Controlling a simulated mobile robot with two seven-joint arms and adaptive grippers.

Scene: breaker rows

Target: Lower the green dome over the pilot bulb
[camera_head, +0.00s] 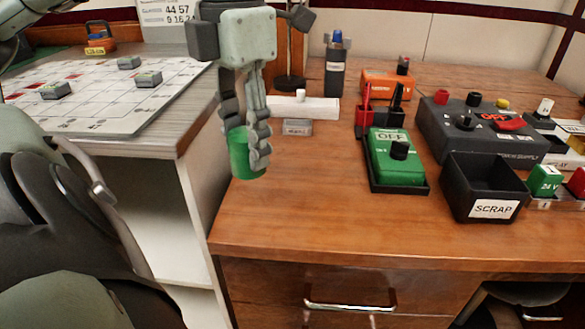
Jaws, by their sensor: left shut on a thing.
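My left gripper (247,146) hangs down over the wooden desk near its left edge. It is shut on the green dome (243,158), a translucent green cup shape whose lower part shows below the fingers. The fingers hide part of the dome, and I cannot tell whether it touches the desk. A small white knob, possibly the pilot bulb (300,95), stands uncovered on a long white block (316,108), behind and to the right of the dome. My right gripper is not in view.
A green OFF box (396,160) in a black tray and a black SCRAP bin (479,203) stand to the right. A dark panel with switches (478,134) is behind the bin. A grey label block (298,127) sits before the white block. The desk's front middle is clear.

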